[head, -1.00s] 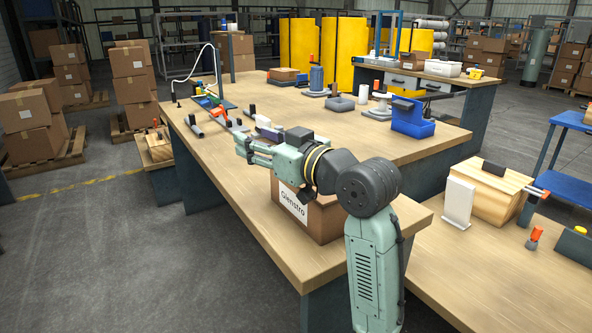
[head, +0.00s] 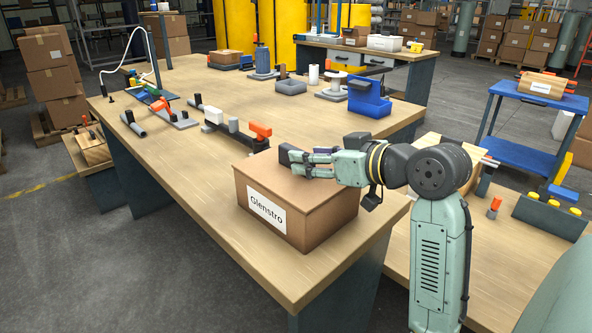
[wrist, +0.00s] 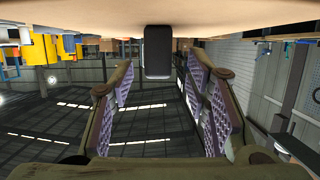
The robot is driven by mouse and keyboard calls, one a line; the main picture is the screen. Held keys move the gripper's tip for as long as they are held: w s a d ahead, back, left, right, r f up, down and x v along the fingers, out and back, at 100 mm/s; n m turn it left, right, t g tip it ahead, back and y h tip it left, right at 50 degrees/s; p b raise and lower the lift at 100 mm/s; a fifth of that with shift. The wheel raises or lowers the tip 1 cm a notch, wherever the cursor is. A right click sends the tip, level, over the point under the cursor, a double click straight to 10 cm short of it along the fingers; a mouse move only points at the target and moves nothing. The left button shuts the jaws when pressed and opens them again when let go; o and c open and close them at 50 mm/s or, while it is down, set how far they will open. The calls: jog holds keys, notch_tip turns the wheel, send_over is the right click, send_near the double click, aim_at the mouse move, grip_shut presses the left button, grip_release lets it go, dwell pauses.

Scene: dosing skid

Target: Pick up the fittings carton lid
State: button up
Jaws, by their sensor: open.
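The brown carton (head: 325,222) with a white "Glenstro" label stands on the near end of the wooden bench. Its flat brown lid (head: 262,182) is on top, and a small black block, seemingly the lid's handle (head: 284,153), stands up from it. My gripper (head: 303,165) is just above the lid, pointing left towards the handle, fingers apart. In the wrist view, which looks upside down, the handle (wrist: 157,52) hangs from the brown surface, between and beyond the two open fingers (wrist: 160,95). I cannot tell whether the fingertips reach beside it.
A dark bar with an orange-red end piece (head: 260,131) lies on the bench just behind the carton. A blue bin (head: 370,97) and grey-based items stand farther back. The bench's front edge runs close to the carton. A lower wooden surface (head: 470,250) lies to the right.

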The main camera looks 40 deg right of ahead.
jog(key=x, duration=0.1)
jog(key=p+x, duration=0.1)
jog(key=x, duration=0.2)
jog(key=shift+d+r, duration=0.1)
jog(key=shift+r, duration=0.25)
jog(key=shift+w+f, duration=0.25)
jog(key=shift+w, duration=0.3)
jog(key=shift+c, duration=0.4)
grip_shut()
